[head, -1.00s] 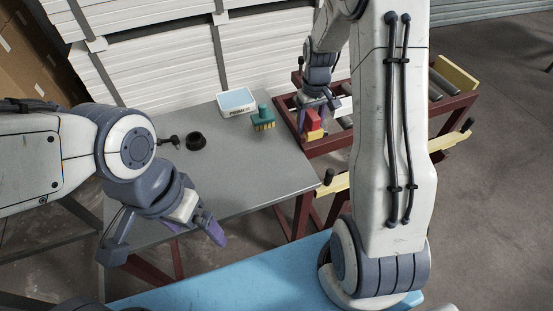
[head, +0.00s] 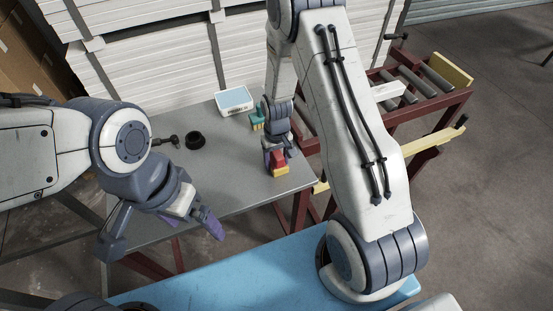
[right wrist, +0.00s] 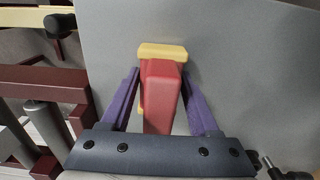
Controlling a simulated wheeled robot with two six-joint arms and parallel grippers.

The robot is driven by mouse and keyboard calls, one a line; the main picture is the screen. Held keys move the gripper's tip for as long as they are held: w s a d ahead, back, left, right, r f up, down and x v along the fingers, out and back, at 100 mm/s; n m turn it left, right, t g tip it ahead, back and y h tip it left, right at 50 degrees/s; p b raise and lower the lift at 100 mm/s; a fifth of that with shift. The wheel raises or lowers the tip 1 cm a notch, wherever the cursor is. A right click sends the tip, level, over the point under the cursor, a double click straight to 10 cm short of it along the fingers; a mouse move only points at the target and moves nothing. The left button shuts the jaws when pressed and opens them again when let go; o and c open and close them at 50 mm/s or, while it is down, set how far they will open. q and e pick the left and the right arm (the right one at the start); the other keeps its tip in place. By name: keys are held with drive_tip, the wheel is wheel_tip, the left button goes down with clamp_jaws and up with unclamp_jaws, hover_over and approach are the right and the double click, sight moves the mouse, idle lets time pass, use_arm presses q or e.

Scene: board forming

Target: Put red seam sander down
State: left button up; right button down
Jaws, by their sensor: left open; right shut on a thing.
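The red seam sander (head: 278,158), a red block with a yellow base, is between the purple fingers of my right gripper (head: 272,153), over the right end of the grey table (head: 225,185). In the right wrist view the sander (right wrist: 162,85) sits between the fingers, its yellow part toward the grey surface. My right gripper is shut on it; I cannot tell whether the base touches the table. My left gripper (head: 195,225) is open and empty in front of the table's near edge.
A teal and yellow tool (head: 257,120) stands just behind the right gripper, partly hidden. A blue-topped white box (head: 235,100), a black ring (head: 195,139) and a dark handled tool (head: 167,142) lie farther back. A roller conveyor (head: 410,85) stands at right. The table's middle is clear.

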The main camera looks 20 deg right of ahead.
sight(277, 152)
drive_tip(key=shift+f, duration=0.15)
drive_tip(key=shift+c, duration=0.6)
unclamp_jaws()
wheel_tip(277, 152, up, 12)
drive_tip(key=shift+r+b, duration=0.2)
drive_tip(key=shift+b, duration=0.45)
drive_tip(key=shift+f+p, duration=0.35)
drive_tip(key=shift+f, duration=4.2)
